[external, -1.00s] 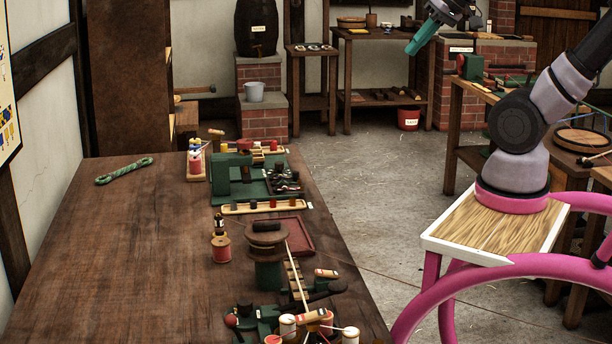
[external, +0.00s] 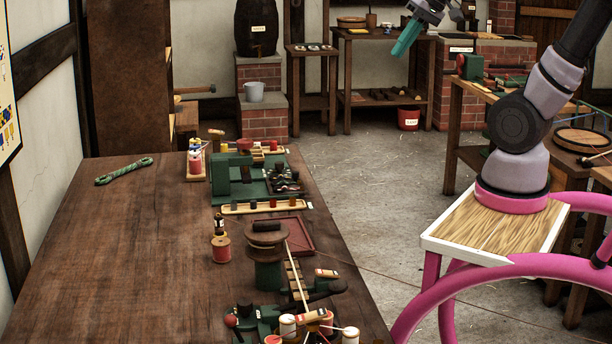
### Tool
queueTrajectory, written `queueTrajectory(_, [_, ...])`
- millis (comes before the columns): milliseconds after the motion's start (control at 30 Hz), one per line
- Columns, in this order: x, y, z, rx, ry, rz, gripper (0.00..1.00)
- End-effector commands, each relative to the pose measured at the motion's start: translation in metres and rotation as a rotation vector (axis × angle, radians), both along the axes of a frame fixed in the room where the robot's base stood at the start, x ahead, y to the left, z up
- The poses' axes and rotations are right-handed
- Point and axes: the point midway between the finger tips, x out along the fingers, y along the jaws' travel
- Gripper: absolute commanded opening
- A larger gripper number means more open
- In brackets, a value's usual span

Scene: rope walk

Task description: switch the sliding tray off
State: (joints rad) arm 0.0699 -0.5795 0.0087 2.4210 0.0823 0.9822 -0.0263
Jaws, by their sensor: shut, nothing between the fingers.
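My gripper (external: 407,38), with teal fingers, is shut and empty. It hangs in the air at the top, right of the long brown workbench (external: 120,250) and well apart from it. I cannot tell for sure which thing is the sliding tray. A flat dark red tray (external: 300,236) lies on the bench beside a wooden spool on a green stand (external: 267,272). Farther back stands a green machine (external: 228,175) with a dark compartmented tray (external: 284,187) at its right. No switch can be made out at this size.
A reddish spool (external: 221,249) and a shallow pale tray (external: 265,207) stand near the machine. A green device with several spools (external: 262,322) is at the front. Open floor lies right of the bench.

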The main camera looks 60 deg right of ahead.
Motion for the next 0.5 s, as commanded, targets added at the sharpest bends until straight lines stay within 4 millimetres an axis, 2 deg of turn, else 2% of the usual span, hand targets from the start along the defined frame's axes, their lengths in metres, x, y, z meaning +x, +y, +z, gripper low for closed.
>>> queueTrajectory(33, [0.012, -0.001, -0.005, 0.029, 0.045, -0.022, 0.00])
queueTrajectory(267, [0.065, -0.006, -0.026, 0.191, 0.215, -0.116, 0.00])
queueTrajectory(500, [0.122, -0.021, -0.057, 0.384, 0.367, -0.223, 0.00])
